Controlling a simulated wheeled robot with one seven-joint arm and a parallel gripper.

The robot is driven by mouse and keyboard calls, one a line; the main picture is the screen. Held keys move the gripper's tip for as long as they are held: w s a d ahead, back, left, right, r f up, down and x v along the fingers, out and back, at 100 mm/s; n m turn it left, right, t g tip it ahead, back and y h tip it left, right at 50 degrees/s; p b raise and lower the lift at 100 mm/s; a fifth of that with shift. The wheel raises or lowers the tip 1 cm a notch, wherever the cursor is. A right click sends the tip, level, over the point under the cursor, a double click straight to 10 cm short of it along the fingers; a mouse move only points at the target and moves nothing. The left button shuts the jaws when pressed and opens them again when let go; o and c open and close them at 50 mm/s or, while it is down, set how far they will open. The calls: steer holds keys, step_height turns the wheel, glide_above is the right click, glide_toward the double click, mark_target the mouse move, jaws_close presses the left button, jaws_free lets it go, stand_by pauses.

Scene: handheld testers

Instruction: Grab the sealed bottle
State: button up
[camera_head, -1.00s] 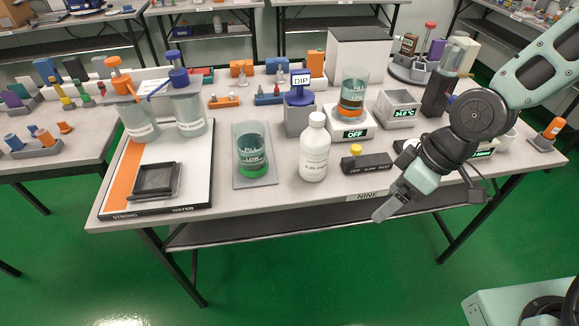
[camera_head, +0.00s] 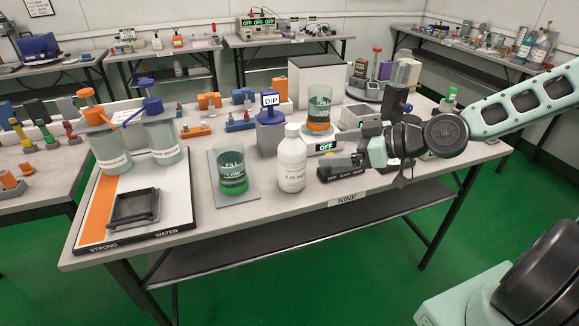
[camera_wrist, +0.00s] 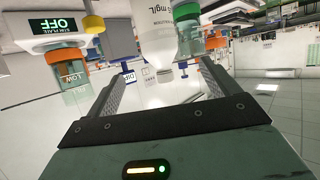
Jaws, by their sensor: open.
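The white capped bottle (camera_head: 291,163) stands upright near the table's front edge, its label partly readable as mg/L. It looks like the sealed bottle. My gripper (camera_head: 342,149) is open to the right of it, fingers pointing left at it, with a gap between. In the wrist view, which is upside down, the bottle (camera_wrist: 156,32) shows beyond and between the two open fingers (camera_wrist: 163,75). Nothing is held.
Behind are the blue DIP stand (camera_head: 270,125) and a beaker with orange bands (camera_head: 319,108) on a hotplate. A dark button block (camera_head: 341,170) lies below my gripper. Two pump jars (camera_head: 108,150) stand at left.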

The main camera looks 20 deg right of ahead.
mark_target(286, 152)
steer(key=b+x, duration=0.1)
steer(key=x, duration=1.3)
steer(key=shift+w+b, duration=0.15)
steer(key=shift+b, duration=0.2)
steer(key=c, duration=1.4)
